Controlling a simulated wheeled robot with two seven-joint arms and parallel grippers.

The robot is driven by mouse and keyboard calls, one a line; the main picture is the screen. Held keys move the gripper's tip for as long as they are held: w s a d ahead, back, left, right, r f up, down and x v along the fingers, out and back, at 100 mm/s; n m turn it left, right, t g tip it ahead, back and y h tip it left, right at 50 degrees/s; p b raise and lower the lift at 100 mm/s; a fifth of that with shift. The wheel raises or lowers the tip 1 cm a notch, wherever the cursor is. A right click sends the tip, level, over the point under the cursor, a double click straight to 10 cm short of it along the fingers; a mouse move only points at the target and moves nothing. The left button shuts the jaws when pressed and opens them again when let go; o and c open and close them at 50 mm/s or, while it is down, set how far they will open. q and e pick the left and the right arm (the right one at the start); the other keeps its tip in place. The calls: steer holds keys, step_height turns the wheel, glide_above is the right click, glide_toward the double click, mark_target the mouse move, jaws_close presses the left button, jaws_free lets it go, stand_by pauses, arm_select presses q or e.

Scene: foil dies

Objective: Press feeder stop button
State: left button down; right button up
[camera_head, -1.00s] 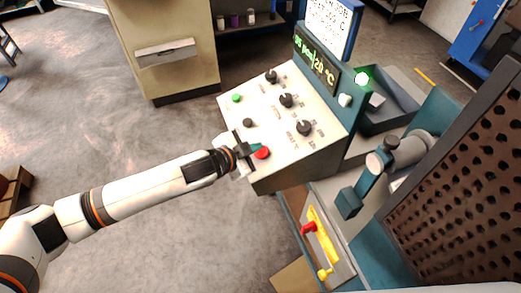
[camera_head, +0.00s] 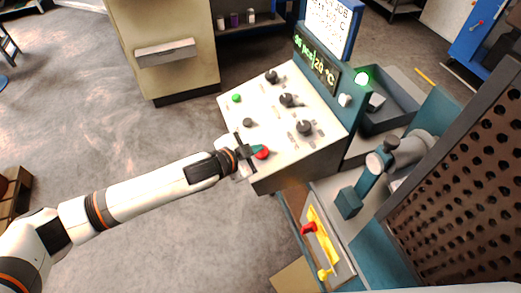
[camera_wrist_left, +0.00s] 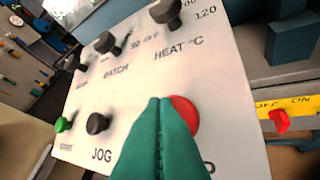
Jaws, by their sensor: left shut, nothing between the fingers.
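The red button (camera_head: 262,153) sits at the front edge of the sloping white control panel (camera_head: 275,165). My left gripper (camera_head: 257,149) is shut and empty, with its teal fingertips right at the red button. In the left wrist view the closed teal fingers (camera_wrist_left: 160,140) cover the left part of the red button (camera_wrist_left: 186,113) and most of its label. I cannot tell whether the fingertips touch the button. My right gripper is not in view.
A black button (camera_head: 247,122) marked JOG and a green button (camera_head: 236,98) lie along the same panel edge. Several black knobs (camera_head: 304,128) stand further up. A red switch handle (camera_head: 309,228) on a yellow plate is below right. Open floor lies left.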

arm_select(q)
steer(key=shift+d+f, duration=0.15)
steer(key=shift+f, duration=0.45)
stand_by(0.4)
steer(key=shift+r, duration=0.1)
steer(key=shift+a+r+p, duration=0.3)
steer(key=shift+r+p, duration=0.6)
steer(key=r+p, duration=0.1)
steer(key=a+r+p, duration=0.1)
steer(key=r+p, duration=0.2)
steer(key=p, duration=0.1)
steer(key=shift+s+a+r, duration=0.25)
steer(key=shift+s+r, duration=0.05)
steer(key=shift+r, duration=0.05)
stand_by(0.7)
